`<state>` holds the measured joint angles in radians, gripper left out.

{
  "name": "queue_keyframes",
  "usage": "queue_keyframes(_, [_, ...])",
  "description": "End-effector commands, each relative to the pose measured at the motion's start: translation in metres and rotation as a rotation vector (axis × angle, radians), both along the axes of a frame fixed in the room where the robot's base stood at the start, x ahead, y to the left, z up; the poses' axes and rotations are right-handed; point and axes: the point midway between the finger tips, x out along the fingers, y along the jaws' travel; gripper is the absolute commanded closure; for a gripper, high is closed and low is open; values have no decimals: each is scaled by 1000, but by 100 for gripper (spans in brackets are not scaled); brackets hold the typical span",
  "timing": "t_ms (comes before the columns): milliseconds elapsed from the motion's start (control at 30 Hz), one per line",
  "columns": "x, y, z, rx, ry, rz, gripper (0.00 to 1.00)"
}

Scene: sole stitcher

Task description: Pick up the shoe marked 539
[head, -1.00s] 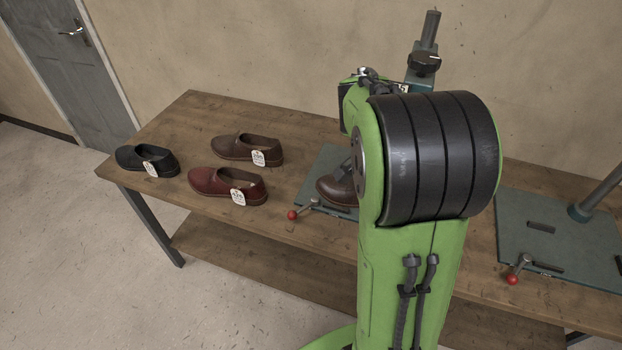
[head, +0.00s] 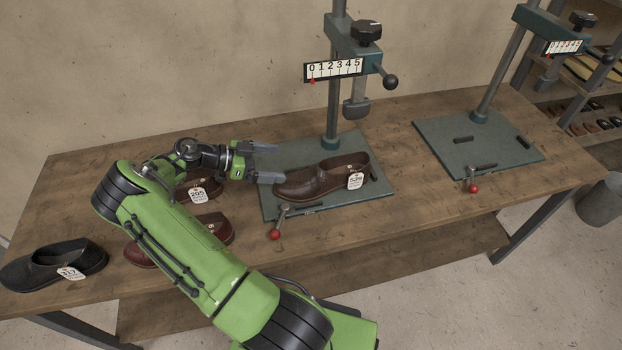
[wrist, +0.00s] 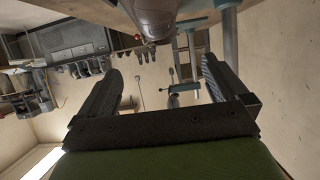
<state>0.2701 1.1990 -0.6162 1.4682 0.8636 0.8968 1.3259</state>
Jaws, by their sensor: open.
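The brown shoe tagged 539 (head: 325,180) lies on the teal base plate of the left stitcher (head: 378,196), toe to the left and its white tag (head: 356,181) at the heel. My gripper (head: 268,163) is open and empty just left of the shoe's toe, its fingers pointing right toward it. In the wrist view my gripper's two fingers (wrist: 161,88) are spread apart, and the shoe's toe (wrist: 156,18) shows at the top, beyond the fingertips. The gripper does not touch the shoe as far as I can see.
A brown shoe tagged 205 (head: 208,190), a red shoe (head: 218,229) partly behind my arm, and a black shoe (head: 52,264) lie left on the wooden table (head: 430,215). The stitcher's post and head (head: 355,50) rise behind the shoe. A red-knobbed lever (head: 275,234) is in front. A second stitcher (head: 480,140) stands right.

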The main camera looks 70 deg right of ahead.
Motion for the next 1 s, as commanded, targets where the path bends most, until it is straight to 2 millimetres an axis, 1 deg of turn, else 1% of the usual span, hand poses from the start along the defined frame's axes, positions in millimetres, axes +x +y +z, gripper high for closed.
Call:
queue_keyframes(33, [-12, -6, -7, 4, 2, -6, 0])
queue_keyframes(200, [-45, -25, -23, 5, 1, -3, 0])
queue_keyframes(300, [-58, -33, -30, 5, 1, 0, 0])
queue_keyframes(467, [-73, -41, -39, 7, 1, 0, 0])
queue_keyframes(600, [-94, -52, -53, 6, 1, -2, 0])
queue_keyframes(733, [-104, -58, -58, 6, -1, 1, 0])
queue_keyframes(933, [-104, -59, -58, 6, -1, 3, 0])
queue_keyframes(1000, [-104, -59, -57, 6, -1, 3, 11])
